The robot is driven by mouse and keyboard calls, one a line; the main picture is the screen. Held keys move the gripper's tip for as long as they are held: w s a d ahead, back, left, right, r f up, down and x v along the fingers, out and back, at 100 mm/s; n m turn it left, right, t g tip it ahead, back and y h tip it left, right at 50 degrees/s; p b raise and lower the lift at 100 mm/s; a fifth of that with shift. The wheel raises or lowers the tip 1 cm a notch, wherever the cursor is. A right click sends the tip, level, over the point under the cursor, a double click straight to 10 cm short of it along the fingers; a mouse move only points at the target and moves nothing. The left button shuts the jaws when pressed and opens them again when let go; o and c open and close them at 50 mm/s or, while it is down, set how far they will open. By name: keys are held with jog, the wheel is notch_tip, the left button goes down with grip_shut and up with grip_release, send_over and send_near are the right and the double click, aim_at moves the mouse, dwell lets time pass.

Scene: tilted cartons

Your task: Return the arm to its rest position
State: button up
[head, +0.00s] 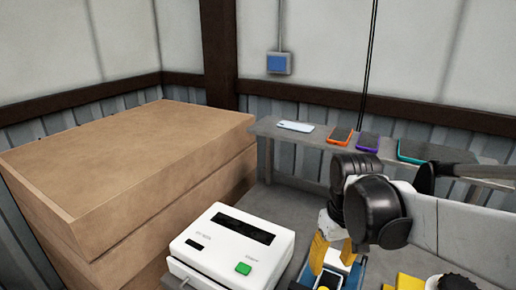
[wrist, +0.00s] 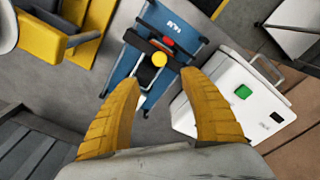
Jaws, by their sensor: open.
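My gripper (wrist: 162,102) has two yellow ribbed fingers, which stand apart in the wrist view with nothing held between them. In the head view the yellow fingers (head: 325,252) point down at the lower right, below my dark arm joints, which hide part of the scene. A blue device or tray (wrist: 182,50) with a yellow round part and a red part lies beyond the fingertips. I cannot tell the exact gap between it and the fingers.
A white machine with a green button (head: 240,245) stands left of my gripper. Large brown cartons (head: 120,170) are stacked at left. A grey shelf (head: 290,135) along the wall holds a pale phone (head: 296,126) and several coloured ones. Yellow items (head: 410,282) lie at lower right.

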jog(key=s+a+f+m+t+b, duration=0.1)
jog(key=s+m+t+b, duration=0.1)
jog(key=s+t+b, duration=0.2)
jog(key=shift+s+a+f+t, duration=0.2)
jog(key=shift+s+f+t, duration=0.15)
jog(key=shift+s+t, duration=1.05)
